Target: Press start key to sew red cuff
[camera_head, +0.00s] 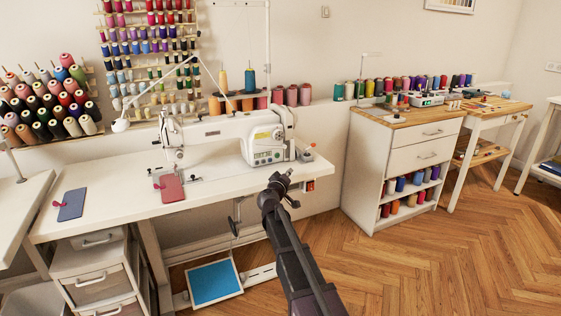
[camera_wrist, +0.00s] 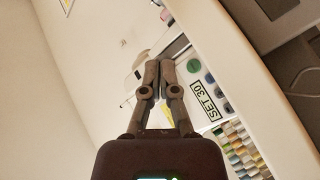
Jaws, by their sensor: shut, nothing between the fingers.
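The white sewing machine (camera_head: 225,130) stands on the white table, with its control panel (camera_head: 266,157) at the right end. The red cuff (camera_head: 172,187) lies on the table at the needle end, partly under the machine head. My gripper (camera_head: 284,180) is shut and empty, in front of the machine's right end. A green round key (camera_wrist: 194,66) shows just right of the fingertips. I cannot tell which key is start.
A blue cuff (camera_head: 72,204) lies at the table's left end. Thread spools stand behind the machine. A wood-topped cabinet (camera_head: 405,120) is at the right. A blue pedal (camera_head: 214,282) is on the floor below. The wooden floor (camera_head: 400,270) at the right is clear.

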